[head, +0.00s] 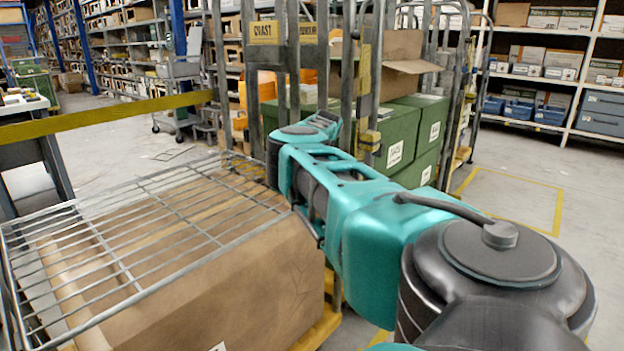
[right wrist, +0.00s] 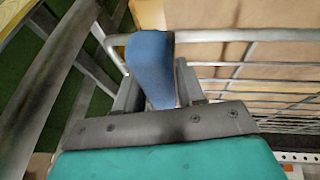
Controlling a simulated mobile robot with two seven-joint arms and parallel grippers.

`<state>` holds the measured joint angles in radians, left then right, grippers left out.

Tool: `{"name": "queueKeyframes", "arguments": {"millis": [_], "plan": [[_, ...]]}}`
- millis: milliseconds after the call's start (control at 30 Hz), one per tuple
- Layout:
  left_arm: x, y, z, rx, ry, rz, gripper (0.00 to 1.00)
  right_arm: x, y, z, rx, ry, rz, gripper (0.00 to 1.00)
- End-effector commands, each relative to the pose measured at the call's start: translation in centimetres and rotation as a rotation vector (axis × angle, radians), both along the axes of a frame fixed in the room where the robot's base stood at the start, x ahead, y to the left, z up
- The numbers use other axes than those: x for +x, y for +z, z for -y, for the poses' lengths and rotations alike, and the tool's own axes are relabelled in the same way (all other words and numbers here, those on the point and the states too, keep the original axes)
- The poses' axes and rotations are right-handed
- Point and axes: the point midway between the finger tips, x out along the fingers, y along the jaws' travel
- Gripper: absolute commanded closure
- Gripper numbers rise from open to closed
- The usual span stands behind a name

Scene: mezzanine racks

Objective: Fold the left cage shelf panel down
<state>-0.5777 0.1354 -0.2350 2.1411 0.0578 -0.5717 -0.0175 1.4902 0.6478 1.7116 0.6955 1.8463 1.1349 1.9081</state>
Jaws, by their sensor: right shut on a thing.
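The wire cage shelf panel (head: 165,235) lies roughly flat in the head view, above a large brown carton (head: 230,305). Its bars also show at the right of the right wrist view (right wrist: 262,85). My right arm reaches from the lower right to the panel's right far corner; the gripper is hidden there. In the right wrist view my right gripper (right wrist: 157,88) is shut on a blue grip (right wrist: 150,58), which sits at the end of the panel's edge bar. My left gripper is in neither view.
Upright grey cage posts (head: 248,70) stand just behind the arm. Green crates (head: 405,140) and an open carton (head: 400,55) stand beyond. A yellow rail (head: 110,115) crosses at the left. Open floor (head: 520,170) lies to the right, before the shelving (head: 545,80).

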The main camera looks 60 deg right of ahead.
Motion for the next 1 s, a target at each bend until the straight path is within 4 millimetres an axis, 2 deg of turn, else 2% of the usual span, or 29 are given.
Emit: {"name": "queueKeyframes", "arguments": {"millis": [33,167,200,400,767,1000], "plan": [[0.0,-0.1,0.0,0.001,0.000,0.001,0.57,-0.2,-0.7,0.0,0.004,-0.004,-0.007,1.00],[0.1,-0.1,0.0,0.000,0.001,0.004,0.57,-0.3,-0.8,-0.1,0.007,-0.005,-0.009,1.00],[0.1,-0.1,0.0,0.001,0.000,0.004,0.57,-0.3,-0.9,-0.1,0.008,-0.004,-0.009,0.61],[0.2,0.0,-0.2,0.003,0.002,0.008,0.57,-0.2,-0.7,-0.1,0.009,-0.003,-0.007,0.42],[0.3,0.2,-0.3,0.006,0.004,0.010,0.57,-0.2,-0.1,-0.2,0.008,-0.003,-0.005,0.42],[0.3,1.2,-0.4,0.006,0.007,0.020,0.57,-1.2,2.8,-1.0,0.007,-0.006,-0.002,0.42]]}}
